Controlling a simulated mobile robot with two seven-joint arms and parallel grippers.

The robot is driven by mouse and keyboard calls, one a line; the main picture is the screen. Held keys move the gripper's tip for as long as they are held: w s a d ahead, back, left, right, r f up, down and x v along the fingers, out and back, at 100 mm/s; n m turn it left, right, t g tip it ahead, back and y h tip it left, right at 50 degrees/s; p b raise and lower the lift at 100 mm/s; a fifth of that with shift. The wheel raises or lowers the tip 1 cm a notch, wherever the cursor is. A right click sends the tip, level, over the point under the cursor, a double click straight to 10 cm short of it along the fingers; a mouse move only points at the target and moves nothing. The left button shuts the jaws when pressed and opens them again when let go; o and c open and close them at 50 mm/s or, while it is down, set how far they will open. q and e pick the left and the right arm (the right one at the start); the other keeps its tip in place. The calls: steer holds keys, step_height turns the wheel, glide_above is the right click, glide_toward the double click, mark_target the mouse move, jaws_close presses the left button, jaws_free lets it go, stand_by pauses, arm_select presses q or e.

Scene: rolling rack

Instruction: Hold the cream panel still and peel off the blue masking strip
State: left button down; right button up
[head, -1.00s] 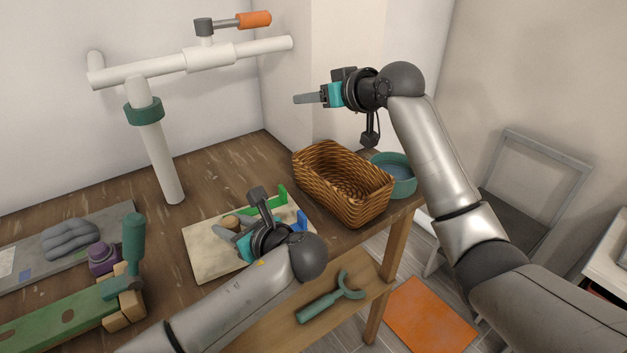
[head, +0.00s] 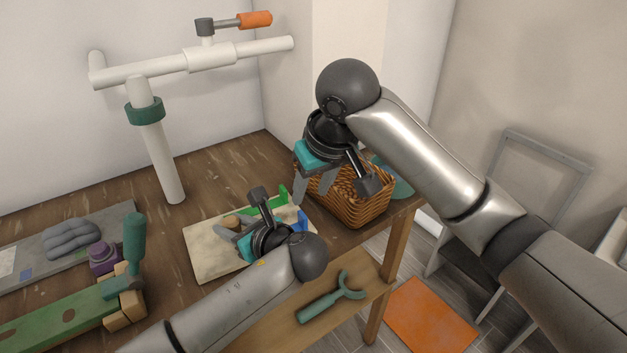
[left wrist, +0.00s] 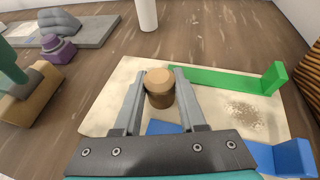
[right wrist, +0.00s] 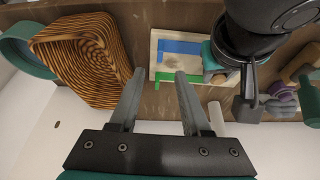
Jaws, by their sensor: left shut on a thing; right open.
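The cream panel (head: 203,263) lies flat on the wooden bench. A green strip (left wrist: 225,82) with an upright end tab runs along its far side. The blue strip (left wrist: 260,152), also with a raised tab at its right end, lies on the near side, partly hidden by my left gripper. Its tab shows in the head view (head: 301,220), and the strip in the right wrist view (right wrist: 180,47). My left gripper (left wrist: 158,76) is shut on the panel's round wooden knob (left wrist: 159,88). My right gripper (head: 312,192) is open and empty, above the bench in front of the wicker basket.
The wicker basket (head: 362,207) stands right of the panel, with a teal bowl (head: 402,188) behind it. A white pipe stand (head: 160,160) rises behind the panel. A green clamp fixture (head: 60,317) and purple knob (head: 104,258) are at left. A teal forked tool (head: 330,298) lies on the lower shelf.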

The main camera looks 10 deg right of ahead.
mark_target(302, 213)
steer(key=x, duration=1)
steer(key=shift+a, duration=0.1)
steer(key=shift+c, duration=0.4)
jaws_close()
steer(key=shift+w+r, duration=0.1)
steer(key=shift+r, duration=0.05)
stand_by(0.4)
steer(key=shift+r, duration=2.1)
arm_select(q)
steer(key=shift+s+a+f, duration=0.1)
steer(key=shift+f, duration=0.1)
arm_select(e)
steer(key=shift+w+r, duration=0.1)
steer(key=shift+r, duration=1.9)
arm_select(q)
steer(key=shift+r, duration=0.1)
arm_select(e)
step_height(302, 213, up, 9)
steer(key=shift+r, duration=0.25)
